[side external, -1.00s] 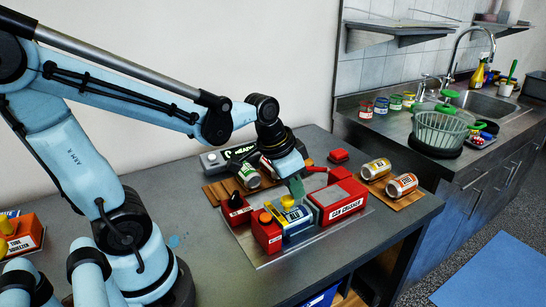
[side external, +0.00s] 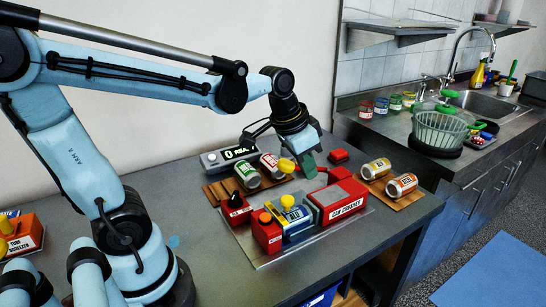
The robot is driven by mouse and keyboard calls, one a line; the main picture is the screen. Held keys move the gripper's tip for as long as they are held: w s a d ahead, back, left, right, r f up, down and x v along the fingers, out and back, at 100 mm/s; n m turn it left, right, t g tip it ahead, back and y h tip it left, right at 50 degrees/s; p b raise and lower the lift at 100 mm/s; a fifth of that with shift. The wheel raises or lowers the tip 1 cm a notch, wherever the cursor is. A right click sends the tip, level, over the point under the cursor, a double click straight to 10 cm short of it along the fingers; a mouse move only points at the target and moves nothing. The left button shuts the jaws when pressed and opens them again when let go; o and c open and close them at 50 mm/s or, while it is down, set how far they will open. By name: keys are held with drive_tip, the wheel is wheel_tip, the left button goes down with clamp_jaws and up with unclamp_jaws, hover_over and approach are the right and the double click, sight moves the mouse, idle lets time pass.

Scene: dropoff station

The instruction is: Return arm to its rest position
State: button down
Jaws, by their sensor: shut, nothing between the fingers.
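My gripper (side external: 306,166) is at the end of the light blue arm in the side external view. It is shut and empty, above the back of the red can crusher (side external: 342,200).
Two cans (side external: 246,175) lie on a wooden board at the back, near a scale (side external: 229,157) with a lit display. Two more cans (side external: 402,185) lie on a board at the right. A red block (side external: 338,156) sits behind the crusher. A sink counter with a green colander (side external: 438,130) stands at the right.

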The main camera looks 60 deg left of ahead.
drive_tip(key=v, duration=0.6)
drive_tip(key=s+f+t, duration=0.1)
drive_tip(key=f, duration=0.1)
drive_tip(key=s+d+f+n+t, duration=0.1)
drive_tip(key=f, duration=0.1)
drive_tip(key=s+f+t, duration=0.1)
drive_tip(key=s+f, duration=0.1)
drive_tip(key=shift+d+f+n+y, duration=0.3)
drive_tip(key=shift+f+n, duration=0.05)
drive_tip(key=shift+n, duration=0.05)
